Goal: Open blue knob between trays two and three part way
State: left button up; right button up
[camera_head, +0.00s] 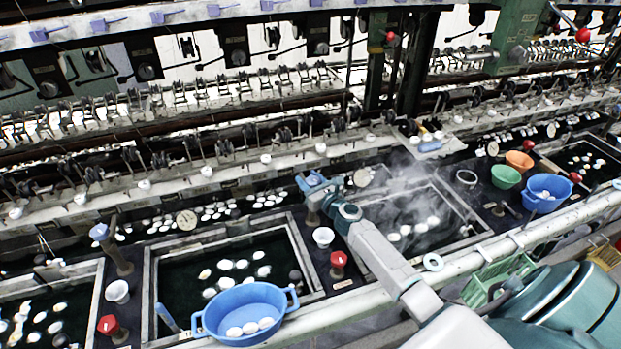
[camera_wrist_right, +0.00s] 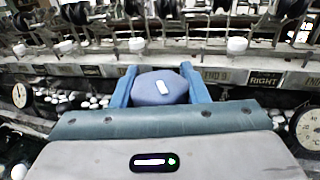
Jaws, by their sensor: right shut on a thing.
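The blue knob (camera_wrist_right: 150,90) has a rounded top with a white mark and sits between the two blue fingers of my right gripper (camera_wrist_right: 160,82) in the right wrist view. In the head view my right gripper (camera_head: 315,181) is shut on this knob, at the back of the strip between the middle tray (camera_head: 298,248) and the steaming right tray (camera_head: 462,208). The fingers mostly hide the knob there. Another blue knob (camera_head: 99,232) stands on a dark post left of the middle tray. My left gripper is out of view.
Red knobs (camera_head: 338,259) and small white cups (camera_head: 323,236) stand on the strips between trays. A blue basin (camera_head: 240,312) with cocoons sits at the middle tray's front. Orange, green and blue bowls (camera_head: 547,190) are at right. A machine ledge (camera_head: 230,172) runs behind.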

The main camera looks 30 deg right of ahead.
jog(key=shift+a+n+y+b, duration=0.15)
jog(key=shift+n+y+b, duration=0.35)
jog(key=shift+n+y, duration=0.9)
jog(key=shift+y, duration=0.5)
jog(key=shift+r+m, duration=0.1)
jog(key=shift+m, duration=0.2)
jog(key=o, duration=1)
jog(key=shift+c, duration=0.2)
jog(key=shift+s, duration=0.1)
jog(key=shift+s, duration=0.2)
jog(key=b+v, duration=0.5)
jog(key=v, duration=0.5)
jog(key=shift+s, duration=0.15)
